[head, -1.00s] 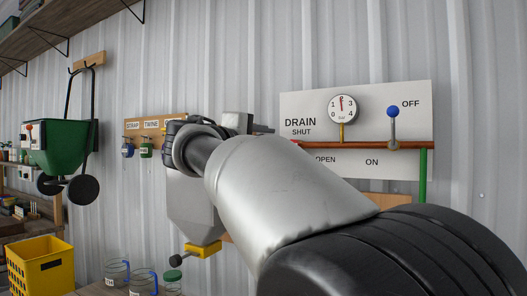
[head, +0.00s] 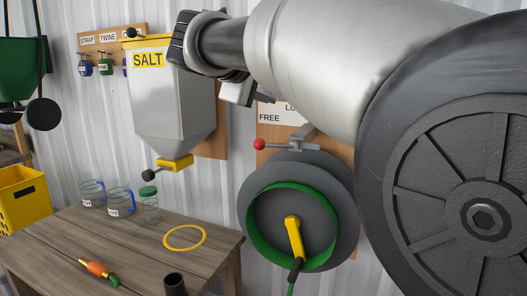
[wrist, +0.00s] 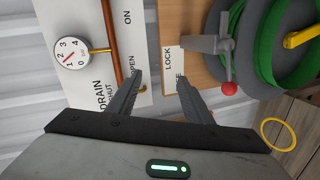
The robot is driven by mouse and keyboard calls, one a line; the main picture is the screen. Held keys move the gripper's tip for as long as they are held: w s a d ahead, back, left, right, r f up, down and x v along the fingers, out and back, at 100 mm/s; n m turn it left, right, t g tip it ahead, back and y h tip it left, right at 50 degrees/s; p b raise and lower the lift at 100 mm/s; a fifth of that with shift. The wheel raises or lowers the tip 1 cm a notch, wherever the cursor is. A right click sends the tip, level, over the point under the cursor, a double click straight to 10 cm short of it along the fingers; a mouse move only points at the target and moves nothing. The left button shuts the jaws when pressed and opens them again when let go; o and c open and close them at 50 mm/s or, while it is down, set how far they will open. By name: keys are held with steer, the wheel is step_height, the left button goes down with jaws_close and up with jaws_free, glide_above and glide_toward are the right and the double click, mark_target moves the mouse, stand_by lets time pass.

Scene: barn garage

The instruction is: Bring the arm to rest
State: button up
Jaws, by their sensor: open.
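My gripper (wrist: 160,80) is open and empty in the wrist view, with its two fingers spread apart. It is in front of the wall between the drain board (wrist: 90,30) and the lock board (wrist: 173,65); I see no contact with either. In the head view my arm crosses the upper right, and its wrist is in front of the salt hopper's (head: 170,100) upper right edge. The fingertips are not clear there.
A hose reel (head: 255,215) with a red-knobbed lever (head: 260,144) hangs below the arm. The wooden bench (head: 130,240) holds mugs (head: 120,200), a green-lidded jar (head: 150,205), a yellow ring (head: 170,246), an orange-handled tool (head: 98,268) and a black cup (head: 174,284).

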steer(key=s+d+f+m+g+y, duration=0.3)
steer(key=s+d+f+m+g, duration=0.25)
steer(key=s+d+f, duration=0.95)
steer(key=s+a+f+m+g+y, duration=0.2)
steer(key=s+f+m+y, duration=0.25)
steer(key=s+f, duration=1.25)
step_height(320, 180, up, 21)
steer(key=p, duration=1.9)
steer(key=shift+f+m+h, duration=0.2)
steer(key=shift+m+h, duration=0.1)
steer(key=shift+h, duration=0.15)
